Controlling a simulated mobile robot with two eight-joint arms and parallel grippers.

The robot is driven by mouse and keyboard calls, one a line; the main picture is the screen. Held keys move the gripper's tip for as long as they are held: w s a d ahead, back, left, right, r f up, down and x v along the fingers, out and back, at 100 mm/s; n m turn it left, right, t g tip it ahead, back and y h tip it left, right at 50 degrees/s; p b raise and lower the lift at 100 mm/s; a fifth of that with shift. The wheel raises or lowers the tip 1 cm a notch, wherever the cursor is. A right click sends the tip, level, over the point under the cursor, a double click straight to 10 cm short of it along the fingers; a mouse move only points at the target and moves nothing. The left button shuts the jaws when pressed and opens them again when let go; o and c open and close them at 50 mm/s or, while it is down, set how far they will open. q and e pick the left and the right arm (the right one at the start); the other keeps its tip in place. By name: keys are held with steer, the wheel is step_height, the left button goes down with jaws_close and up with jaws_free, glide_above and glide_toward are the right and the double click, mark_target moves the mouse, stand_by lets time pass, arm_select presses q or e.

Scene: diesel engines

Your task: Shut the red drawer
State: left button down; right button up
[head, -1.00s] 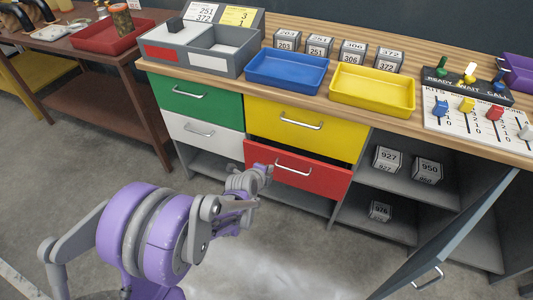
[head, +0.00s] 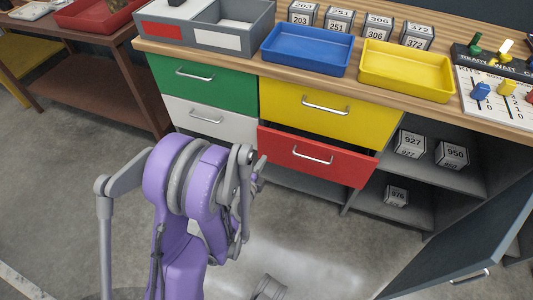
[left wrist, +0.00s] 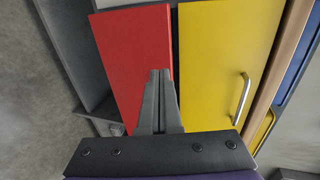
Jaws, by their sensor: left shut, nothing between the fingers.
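The red drawer (head: 312,163) sits below the yellow drawer (head: 325,110) in the head view. It stands partly out, with a dark gap along its top edge. Its silver handle (head: 312,155) faces me. My left gripper (head: 260,168) is at the drawer's left end, mostly hidden behind my arm. In the left wrist view, its closed, empty fingers (left wrist: 159,74) point at the red front (left wrist: 135,60), near its border with the yellow front (left wrist: 220,60). I cannot tell whether they touch it. The red drawer's handle does not show there.
A green drawer (head: 198,82) and a white drawer (head: 208,116) are to the left. An open grey cabinet door (head: 465,245) juts out at right, beside shelves with labelled boxes (head: 452,155). Blue (head: 307,50) and yellow (head: 405,72) trays stand on the worktop.

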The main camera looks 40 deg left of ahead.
arm_select(q)
steer(key=p, duration=0.3)
glide_toward(278, 131)
steer(key=w+f, duration=0.1)
steer(key=w, duration=0.1)
steer(key=w+f+b, duration=0.1)
steer(key=f, duration=0.1)
steer(key=shift+w+a+f, duration=0.1)
steer(key=shift+w+a, duration=0.45)
steer(key=shift+w, duration=0.35)
steer(key=w, duration=0.2)
steer(key=w+a+p, duration=0.1)
steer(key=w, duration=0.1)
steer(key=shift+w+a, duration=0.2)
steer(key=shift+w, duration=0.1)
steer(key=shift+s+r, duration=0.1)
steer(key=shift+r, duration=0.1)
